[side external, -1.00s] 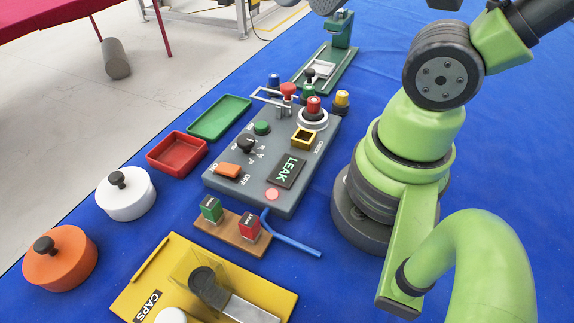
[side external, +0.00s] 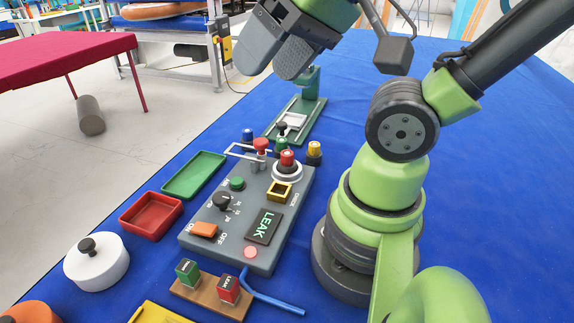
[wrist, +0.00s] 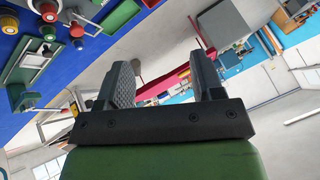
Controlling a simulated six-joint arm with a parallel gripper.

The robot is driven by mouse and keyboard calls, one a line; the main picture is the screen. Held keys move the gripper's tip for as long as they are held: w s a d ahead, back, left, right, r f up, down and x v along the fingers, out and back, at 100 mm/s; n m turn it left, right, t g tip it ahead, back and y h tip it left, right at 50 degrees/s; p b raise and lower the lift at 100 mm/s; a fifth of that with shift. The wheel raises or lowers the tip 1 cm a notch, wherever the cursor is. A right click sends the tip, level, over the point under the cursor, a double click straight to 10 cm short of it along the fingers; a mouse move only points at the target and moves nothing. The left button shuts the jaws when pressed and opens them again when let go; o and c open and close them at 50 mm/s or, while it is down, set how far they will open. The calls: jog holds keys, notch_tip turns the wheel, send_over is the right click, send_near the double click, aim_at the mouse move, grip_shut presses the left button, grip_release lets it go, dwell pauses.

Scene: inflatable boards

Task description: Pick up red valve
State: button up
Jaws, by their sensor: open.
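On the grey LEAK panel (side external: 208,212), a red-capped cylinder (side external: 287,158) sits upright in a white round base. A second red knob (side external: 261,145) stands just left of it, by a metal handle. I cannot tell for certain which is the red valve. Blue (side external: 248,135), green (side external: 282,145) and yellow (side external: 314,149) capped pieces stand around them. My gripper (side external: 271,52) is open and empty, high above and behind the panel's far end, touching nothing. In the wrist view, its fingers (wrist: 162,75) point away from the panel; red caps (wrist: 77,30) show at upper left.
A green press-like stand (side external: 308,105) is behind the panel. Green (side external: 196,157) and red (side external: 125,217) trays lie left of it, with a white lidded pot (side external: 97,268) nearer. A wooden block holder (side external: 207,294) is in front. Blue mat is clear at the far right.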

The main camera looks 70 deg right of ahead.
jog(key=shift+c, duration=0.2)
dwell(0.5)
jog(key=n+g+h, duration=0.4)
jog(key=n+g, duration=0.7)
send_near(288, 153)
jog(key=f, duration=0.3)
jog(key=shift+s+d+f+h, duration=0.1)
jog(key=shift+s+f+h, duration=0.2)
jog(key=shift+s, duration=0.05)
jog(key=x, duration=0.5)
jog(key=shift+s+d+f, duration=0.2)
jog(key=shift+s, duration=0.05)
grip_shut()
jog(key=shift+r, duration=0.1)
